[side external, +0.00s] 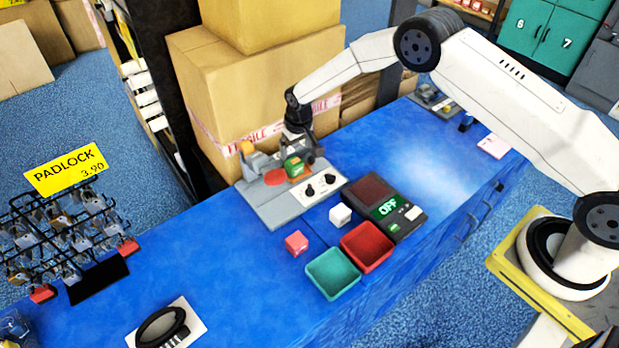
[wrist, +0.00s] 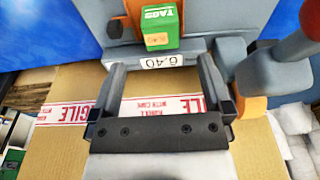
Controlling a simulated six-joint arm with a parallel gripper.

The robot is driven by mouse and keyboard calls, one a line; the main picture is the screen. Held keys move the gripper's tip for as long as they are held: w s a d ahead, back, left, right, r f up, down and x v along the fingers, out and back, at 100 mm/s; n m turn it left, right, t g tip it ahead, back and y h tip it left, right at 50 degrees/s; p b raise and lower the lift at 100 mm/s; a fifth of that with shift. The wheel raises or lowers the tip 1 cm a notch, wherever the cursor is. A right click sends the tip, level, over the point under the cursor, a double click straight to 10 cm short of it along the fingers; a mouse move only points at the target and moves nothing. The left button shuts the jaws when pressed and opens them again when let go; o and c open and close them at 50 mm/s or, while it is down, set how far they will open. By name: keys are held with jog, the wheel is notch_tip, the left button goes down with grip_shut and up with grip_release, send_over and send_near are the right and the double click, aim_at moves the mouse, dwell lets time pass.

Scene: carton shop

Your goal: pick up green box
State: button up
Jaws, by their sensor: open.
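The green box (wrist: 162,27), marked TAGS with an orange label on its front, sits on a grey device above a 6.40 price tag in the wrist view. It also shows in the side view (side external: 294,167), close by my gripper (side external: 303,150). In the wrist view my gripper (wrist: 160,66) is open, with nothing between its fingers. The box lies beyond the fingertips there, roughly centred between them. Contact between fingers and box does not show.
The grey device (side external: 268,205) has an orange part and a red part close to the box. Large cartons (side external: 250,85) stand behind. A scale (side external: 385,205), red tray (side external: 367,246), teal tray (side external: 333,273), white cube (side external: 340,215) and pink cube (side external: 296,243) are nearer.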

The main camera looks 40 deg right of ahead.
aim_at(294, 162)
jog(key=shift+f, duration=0.1)
jog(key=shift+w+f, duration=0.2)
jog(key=shift+f, duration=0.95)
jog(key=shift+f, duration=0.15)
jog(key=shift+w+f, duration=0.2)
jog(key=shift+f, duration=1)
jog(key=shift+w+f, duration=0.2)
jog(key=shift+f, duration=1)
grip_shut()
jog(key=shift+r, duration=0.15)
